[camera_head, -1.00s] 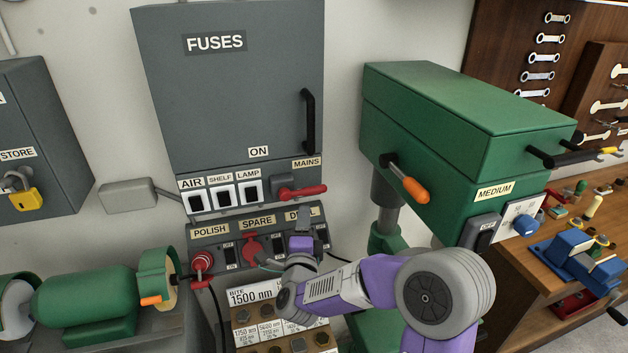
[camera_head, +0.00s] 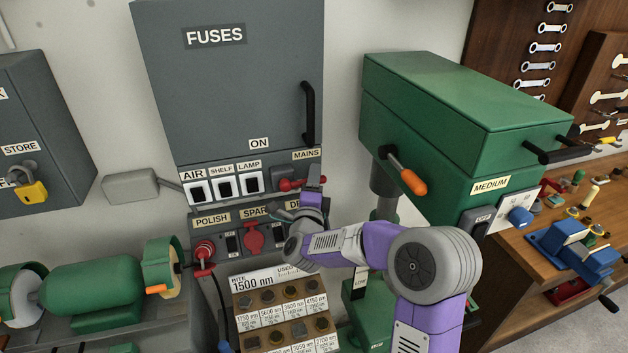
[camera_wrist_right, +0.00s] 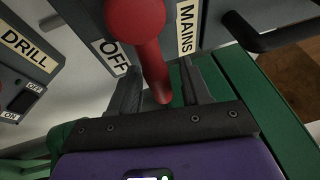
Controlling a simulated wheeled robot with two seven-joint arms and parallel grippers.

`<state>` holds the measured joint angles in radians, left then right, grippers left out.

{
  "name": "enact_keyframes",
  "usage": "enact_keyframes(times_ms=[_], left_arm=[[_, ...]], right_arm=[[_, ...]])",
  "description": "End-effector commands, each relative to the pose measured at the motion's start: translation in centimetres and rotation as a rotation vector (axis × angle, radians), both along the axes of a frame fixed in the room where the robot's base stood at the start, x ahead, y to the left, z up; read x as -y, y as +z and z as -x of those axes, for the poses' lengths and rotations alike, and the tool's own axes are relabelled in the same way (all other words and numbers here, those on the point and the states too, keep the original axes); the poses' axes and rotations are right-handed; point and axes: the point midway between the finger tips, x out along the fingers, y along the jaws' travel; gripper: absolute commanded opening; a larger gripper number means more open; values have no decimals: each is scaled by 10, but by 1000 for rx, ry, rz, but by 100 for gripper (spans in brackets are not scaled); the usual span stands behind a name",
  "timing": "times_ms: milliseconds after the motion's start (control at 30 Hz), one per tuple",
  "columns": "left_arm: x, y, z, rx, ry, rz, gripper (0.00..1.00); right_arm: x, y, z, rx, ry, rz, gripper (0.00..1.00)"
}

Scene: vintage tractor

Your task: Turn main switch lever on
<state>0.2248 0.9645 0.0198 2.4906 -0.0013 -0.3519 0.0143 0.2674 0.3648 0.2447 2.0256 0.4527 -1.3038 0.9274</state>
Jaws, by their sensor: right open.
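The red main switch lever (camera_head: 287,185) is on the grey fuse box (camera_head: 235,85), under the MAINS label. It points to the right in the head view, and my gripper hides part of it. My right gripper (camera_head: 313,178) is open at the lever's handle. In the right wrist view the red lever (camera_wrist_right: 153,62) runs between the two open fingers of the right gripper (camera_wrist_right: 163,75), beside the OFF and MAINS labels. I cannot tell whether a finger touches it. My left gripper is not in view.
A green drill press (camera_head: 455,110) with an orange-tipped handle stands close to the right of the arm. Below the fuse box is a socket panel (camera_head: 211,233) with a red plug. A bit rack (camera_head: 282,318) stands lower down. A green grinder (camera_head: 90,288) is at the left.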

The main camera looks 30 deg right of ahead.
Motion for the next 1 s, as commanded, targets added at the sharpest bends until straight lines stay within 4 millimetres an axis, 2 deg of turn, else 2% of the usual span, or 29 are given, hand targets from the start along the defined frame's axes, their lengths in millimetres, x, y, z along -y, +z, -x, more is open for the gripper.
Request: enact_keyframes(times_ms=[33, 300, 333, 733, 1000], left_arm=[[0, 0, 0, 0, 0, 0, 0], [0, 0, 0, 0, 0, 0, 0], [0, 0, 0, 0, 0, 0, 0], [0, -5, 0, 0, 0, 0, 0], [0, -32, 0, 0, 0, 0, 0]], right_arm=[[0, 0, 0, 0, 0, 0, 43], [0, 0, 0, 0, 0, 0, 2], [0, 0, 0, 0, 0, 0, 0], [1, 1, 1, -3, -2, 19, 0], [8, 8, 6, -30, -17, 145, 0]])
